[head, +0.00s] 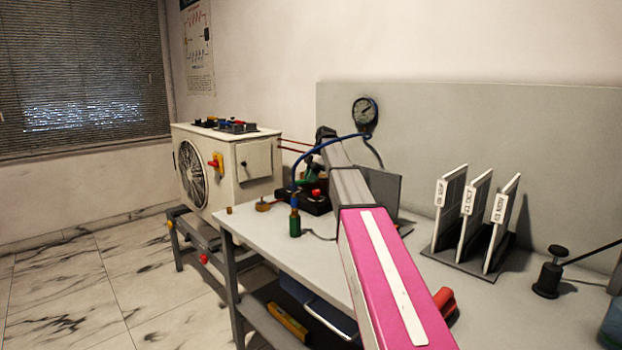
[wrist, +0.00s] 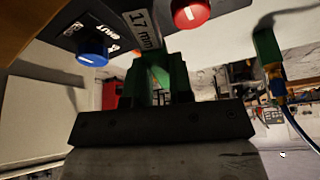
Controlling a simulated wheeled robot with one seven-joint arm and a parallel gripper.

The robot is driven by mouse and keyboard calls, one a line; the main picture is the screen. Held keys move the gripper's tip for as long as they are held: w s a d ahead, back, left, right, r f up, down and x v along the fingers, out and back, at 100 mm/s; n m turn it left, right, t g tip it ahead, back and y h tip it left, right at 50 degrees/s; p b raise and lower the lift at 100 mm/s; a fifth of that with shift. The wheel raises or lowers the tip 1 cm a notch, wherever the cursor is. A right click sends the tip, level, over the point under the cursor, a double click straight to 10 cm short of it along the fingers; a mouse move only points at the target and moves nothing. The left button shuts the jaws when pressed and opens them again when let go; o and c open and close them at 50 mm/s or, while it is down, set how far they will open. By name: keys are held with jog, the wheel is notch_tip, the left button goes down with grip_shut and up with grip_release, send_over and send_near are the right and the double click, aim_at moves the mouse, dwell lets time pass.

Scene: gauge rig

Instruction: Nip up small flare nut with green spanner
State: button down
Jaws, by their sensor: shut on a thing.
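My gripper (wrist: 155,100) is shut on the green spanner (wrist: 152,70), which shows between its dark fingers in the wrist view. A grey plate marked "17 mm" stands out beyond the green part, close to a dark block with knobs. In the head view the gripper is mostly hidden behind my arm, and a green piece (head: 314,171) shows above the dark block (head: 312,202). I cannot make out the small flare nut for certain, nor whether the spanner touches anything.
The dark block carries a red knob (wrist: 190,12) and a blue knob (wrist: 92,52). A blue hose (head: 315,148) arches from near the gauge (head: 365,110) to a green cylinder (head: 295,227) on the bench (head: 265,240).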

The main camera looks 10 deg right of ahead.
jog(key=shift+w+a, duration=0.1)
jog(key=shift+w, duration=0.1)
jog(key=shift+s+d+n+g, duration=0.3)
jog(key=shift+s+n, duration=0.5)
jog(key=shift+s, duration=0.05)
dwell(0.4)
jog(key=shift+a, duration=0.15)
dwell(0.3)
jog(key=shift+s+a, duration=0.35)
jog(key=shift+a, duration=0.35)
jog(key=shift+s+a, duration=0.3)
jog(key=shift+a, duration=0.4)
jog(key=shift+s+a, duration=0.35)
jog(key=shift+a, duration=0.35)
jog(key=shift+r, duration=0.15)
jog(key=shift+r, duration=2.15)
